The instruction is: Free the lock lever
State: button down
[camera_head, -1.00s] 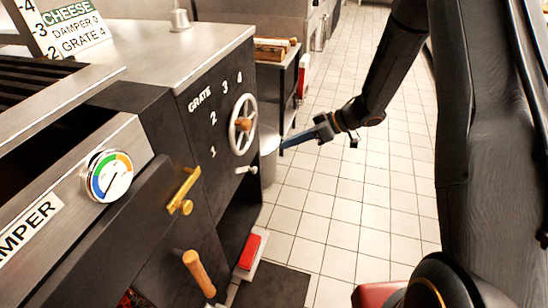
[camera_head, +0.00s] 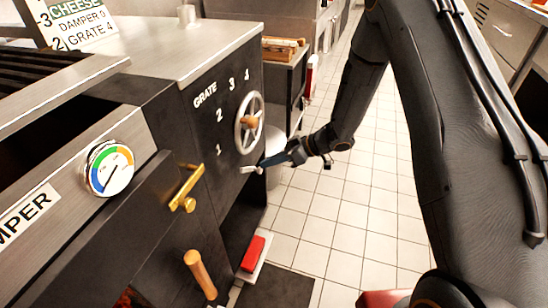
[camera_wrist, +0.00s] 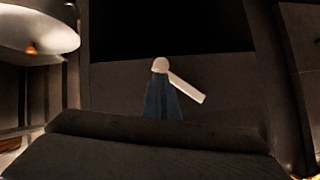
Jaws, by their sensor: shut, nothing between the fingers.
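The lock lever (camera_head: 249,169) is a small pale metal lever on the dark front panel, just below the grate wheel. It also shows in the wrist view (camera_wrist: 187,88), as a rounded knob with a bar slanting down to the right. My gripper (camera_head: 267,162) has shut blue fingers whose tips are at or very near the lever's right end. In the wrist view the fingers (camera_wrist: 160,106) point straight at the lever's knob and overlap it; I cannot tell whether they touch. Nothing is held.
The spoked grate wheel (camera_head: 249,123) stands out just above the lever, beside the numbers 1 to 4. A brass damper handle (camera_head: 186,187), a wooden handle (camera_head: 200,273) and a red pedal (camera_head: 253,254) are nearby. Tiled floor (camera_head: 345,225) lies open to the right.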

dwell(0.3)
jog(key=shift+s+f+p, duration=0.25)
jog(key=shift+f+p, duration=0.5)
jog(key=shift+p, duration=0.05)
